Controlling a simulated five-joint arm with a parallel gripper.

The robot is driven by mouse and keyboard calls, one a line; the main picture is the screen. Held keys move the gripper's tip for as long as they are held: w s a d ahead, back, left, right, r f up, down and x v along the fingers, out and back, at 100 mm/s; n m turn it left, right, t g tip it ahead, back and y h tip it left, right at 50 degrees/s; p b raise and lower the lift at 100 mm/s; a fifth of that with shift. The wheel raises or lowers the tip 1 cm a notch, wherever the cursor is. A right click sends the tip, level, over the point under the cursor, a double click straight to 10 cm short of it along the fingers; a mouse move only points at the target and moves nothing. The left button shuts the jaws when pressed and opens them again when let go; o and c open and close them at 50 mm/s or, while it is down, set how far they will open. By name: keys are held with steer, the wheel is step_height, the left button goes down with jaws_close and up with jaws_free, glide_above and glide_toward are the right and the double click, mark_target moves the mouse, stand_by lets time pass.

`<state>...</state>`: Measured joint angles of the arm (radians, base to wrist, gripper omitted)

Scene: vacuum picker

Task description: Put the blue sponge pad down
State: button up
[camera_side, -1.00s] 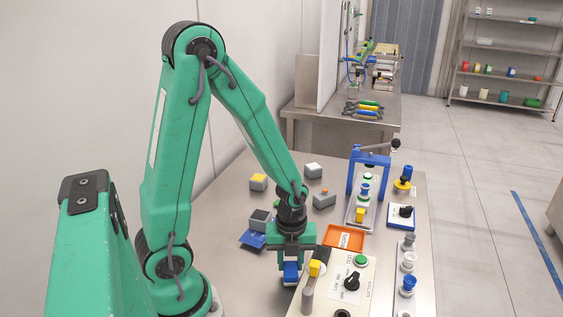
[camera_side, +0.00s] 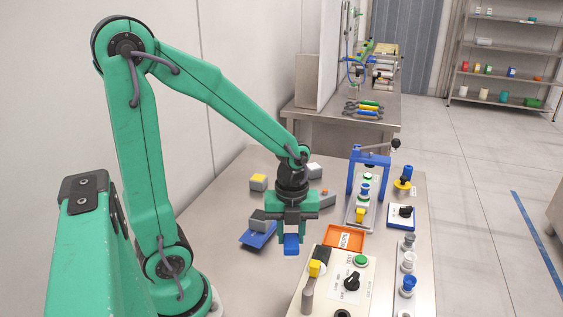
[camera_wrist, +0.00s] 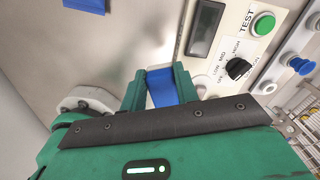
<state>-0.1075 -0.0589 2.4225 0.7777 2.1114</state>
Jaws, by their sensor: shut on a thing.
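The blue sponge pad (camera_side: 291,245) is held between the fingers of my gripper (camera_side: 291,234), with its lower end sticking out below them. In the wrist view, the pad (camera_wrist: 163,90) shows as a blue strip between the two green fingers of my gripper (camera_wrist: 160,78). My gripper is shut on it. In the side view the pad is over the steel table, to the left of the control panel. I cannot tell its exact height above the table.
A control panel (camera_side: 330,285) with a yellow-topped lever and green button is close on the right. An orange tray (camera_side: 345,238) lies behind it. A blue plate (camera_side: 257,241) with a grey block (camera_side: 260,224) is left of my gripper. The table's front left is clear.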

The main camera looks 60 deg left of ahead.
stand_by(0.6)
steer(key=w+a+r+n, duration=0.3)
steer(key=w+a+n, duration=1.3)
steer(key=a, duration=0.1)
steer(key=w+a+n, duration=0.3)
steer(key=a+n, duration=0.6)
steer(key=a, duration=0.3)
steer(key=s+a+f+n, duration=0.2)
steer(key=a+f, duration=0.1)
steer(key=a, duration=0.4)
steer(key=s+a+f+n, duration=0.2)
steer(key=a, duration=0.5)
steer(key=s+a+f+n, duration=0.1)
steer(key=a+f+n, duration=0.2)
steer(key=a, duration=0.4)
steer(key=shift+s+a+f, duration=0.25)
steer(key=shift+s+f, duration=0.1)
steer(key=shift+s, duration=0.05)
steer(key=shift+f, duration=2)
